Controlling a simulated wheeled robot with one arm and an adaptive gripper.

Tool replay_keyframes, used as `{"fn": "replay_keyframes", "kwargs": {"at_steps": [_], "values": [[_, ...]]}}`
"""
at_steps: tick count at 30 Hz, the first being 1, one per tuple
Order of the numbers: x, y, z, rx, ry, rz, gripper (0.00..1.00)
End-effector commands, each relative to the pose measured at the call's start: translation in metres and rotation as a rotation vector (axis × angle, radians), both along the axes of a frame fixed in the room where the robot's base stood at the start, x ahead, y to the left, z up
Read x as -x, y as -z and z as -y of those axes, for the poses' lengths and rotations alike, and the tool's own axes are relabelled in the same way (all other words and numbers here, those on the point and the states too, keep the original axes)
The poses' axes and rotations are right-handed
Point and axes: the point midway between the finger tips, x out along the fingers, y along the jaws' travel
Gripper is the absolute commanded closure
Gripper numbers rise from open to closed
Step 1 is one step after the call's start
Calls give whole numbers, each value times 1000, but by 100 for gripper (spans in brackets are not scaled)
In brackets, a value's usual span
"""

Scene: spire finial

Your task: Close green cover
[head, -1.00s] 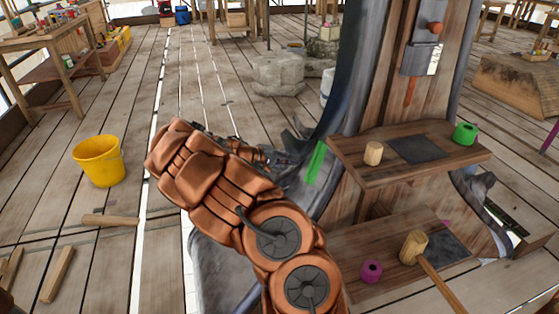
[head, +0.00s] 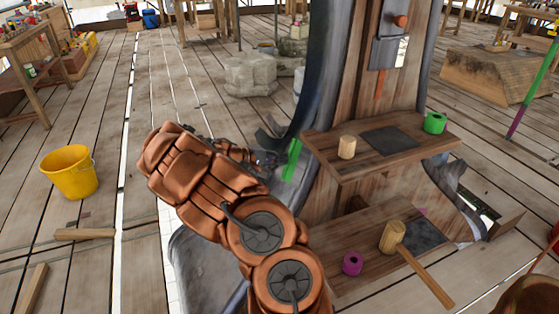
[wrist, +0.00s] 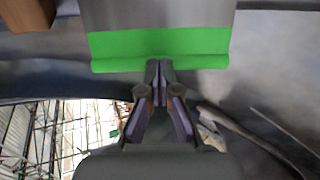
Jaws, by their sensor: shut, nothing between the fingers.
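The green cover (head: 292,160) shows as a narrow bright green strip at the left edge of the grey spire structure in the head view. In the wrist view the green cover (wrist: 160,45) is a wide green band below a grey metal panel, with a rolled lower edge. My gripper (wrist: 159,66) is shut and empty, and its fingertips overlap the lower edge of the green band at its middle. I cannot tell whether they touch it. In the head view my gripper (head: 270,160) is small and dark, just left of the green strip.
An upper wooden shelf (head: 350,178) holds a wooden peg (head: 347,147) and a green ring (head: 435,123). A lower shelf (head: 335,235) holds a magenta ring (head: 352,264) and a mallet (head: 393,237). A yellow bucket (head: 69,172) stands on open floor at left.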

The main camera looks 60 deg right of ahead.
Motion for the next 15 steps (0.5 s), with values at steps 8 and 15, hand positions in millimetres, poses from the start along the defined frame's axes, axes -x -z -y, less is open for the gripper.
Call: {"fn": "replay_keyframes", "kwargs": {"at_steps": [8,15], "values": [[5,5,10,-5,43,-18,100],[8,5,13,-5,46,-18,100]]}}
